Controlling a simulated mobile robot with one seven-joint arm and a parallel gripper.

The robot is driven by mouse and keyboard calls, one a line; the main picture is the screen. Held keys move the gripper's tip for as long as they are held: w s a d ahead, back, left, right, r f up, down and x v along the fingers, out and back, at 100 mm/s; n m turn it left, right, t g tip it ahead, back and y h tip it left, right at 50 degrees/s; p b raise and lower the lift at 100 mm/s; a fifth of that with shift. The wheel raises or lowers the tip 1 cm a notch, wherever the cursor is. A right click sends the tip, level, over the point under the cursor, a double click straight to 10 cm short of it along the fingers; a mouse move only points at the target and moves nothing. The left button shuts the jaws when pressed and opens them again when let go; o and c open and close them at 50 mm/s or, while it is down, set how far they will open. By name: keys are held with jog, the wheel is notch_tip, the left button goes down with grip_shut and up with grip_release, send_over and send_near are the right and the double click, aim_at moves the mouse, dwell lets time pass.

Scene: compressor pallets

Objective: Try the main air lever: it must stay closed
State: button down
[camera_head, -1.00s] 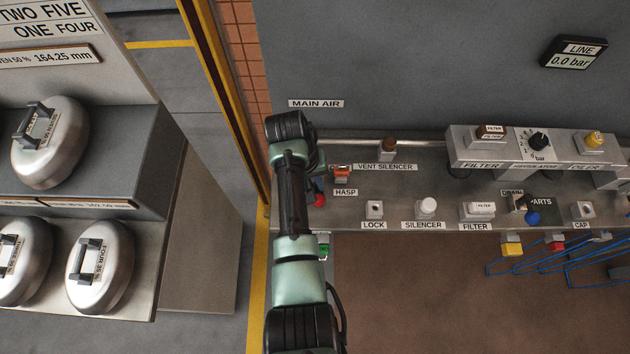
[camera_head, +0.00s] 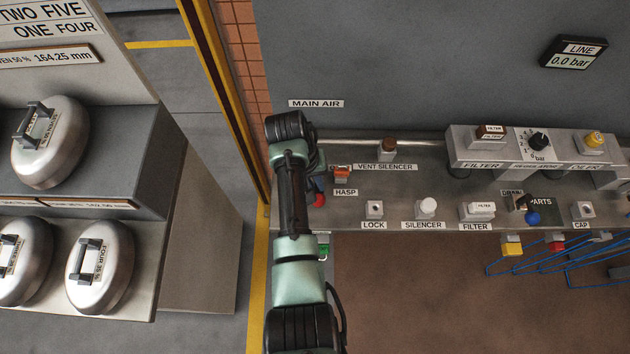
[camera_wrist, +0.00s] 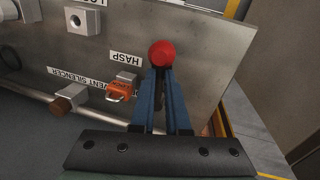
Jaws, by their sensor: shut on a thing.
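The main air lever shows as a round red knob (camera_wrist: 161,54) in the wrist view, at the tips of the blue fingers of my gripper (camera_wrist: 162,72). My gripper is shut on it. In the head view my arm hides most of the lever; a bit of red (camera_head: 319,199) shows just right of the arm. The orange hasp (camera_wrist: 119,92) sits beside the fingers in the wrist view, and it also shows in the head view (camera_head: 342,173) above its HASP label. The line display (camera_head: 573,53) reads 0.0 bar.
A lock block (camera_head: 374,209), a white silencer (camera_head: 426,207) and a filter (camera_head: 477,211) stand along the panel. A brown vent silencer (camera_head: 388,148) is behind them. Steel weights (camera_head: 100,267) with handles sit on the left rack. Blue hoses hang at the right.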

jog(key=shift+a+m, duration=0.3)
jog(key=shift+m, duration=0.4)
jog(key=c, duration=0.9)
grip_release()
jog(key=r, duration=0.4)
jog(key=a+r, duration=0.1)
jog(key=r, duration=0.3)
jog(key=a+r, duration=0.1)
jog(key=r, duration=0.3)
jog(key=shift+a+r+b, duration=0.25)
jog(key=shift+r+b, duration=0.05)
jog(key=shift+r, duration=0.1)
